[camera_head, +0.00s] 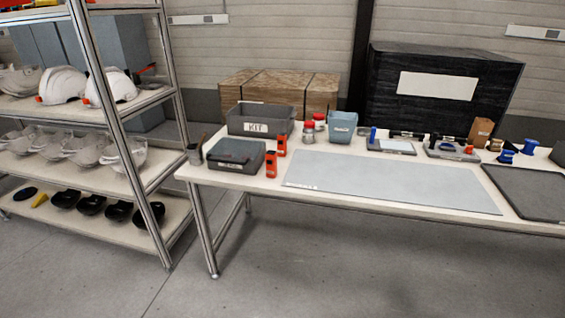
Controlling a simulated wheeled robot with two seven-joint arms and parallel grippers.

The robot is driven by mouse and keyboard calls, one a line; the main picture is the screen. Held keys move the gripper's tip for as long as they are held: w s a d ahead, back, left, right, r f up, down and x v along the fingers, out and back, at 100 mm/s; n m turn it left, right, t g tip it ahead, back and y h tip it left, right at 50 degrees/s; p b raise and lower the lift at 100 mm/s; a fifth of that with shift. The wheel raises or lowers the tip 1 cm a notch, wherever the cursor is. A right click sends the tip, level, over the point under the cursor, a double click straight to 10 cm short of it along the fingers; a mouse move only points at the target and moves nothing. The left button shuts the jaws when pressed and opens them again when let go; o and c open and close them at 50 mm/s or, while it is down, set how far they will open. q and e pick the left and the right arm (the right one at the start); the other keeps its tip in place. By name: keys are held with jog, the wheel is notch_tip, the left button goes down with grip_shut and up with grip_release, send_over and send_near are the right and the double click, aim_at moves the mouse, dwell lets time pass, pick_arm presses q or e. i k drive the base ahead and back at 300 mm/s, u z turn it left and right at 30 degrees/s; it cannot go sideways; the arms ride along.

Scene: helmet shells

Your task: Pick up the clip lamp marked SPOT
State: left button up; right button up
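Two small red upright items with dark faces stand near the left end of the white table. One red item (271,164) is nearer the front, beside the dark grey case, and the other red item (281,146) is just behind it. They may be clip lamps, but any marking on them is too small to read, so I cannot tell which one bears SPOT. Neither of my grippers is in view.
The white table (240,184) holds a bin marked KIT (258,127), a dark case (235,156), a grey mat (390,183), a blue-grey bin (341,127) and a black tray (530,190). A shelf rack (112,108) with helmet shells stands left. Floor in front is clear.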

aim_at(281, 149)
jog(key=u, duration=0.05)
jog(key=k, duration=0.35)
jog(key=z, duration=1.05)
jog(key=i, duration=0.65)
jog(key=z, duration=0.9)
jog(key=i, duration=1.7)
jog(key=u, duration=0.8)
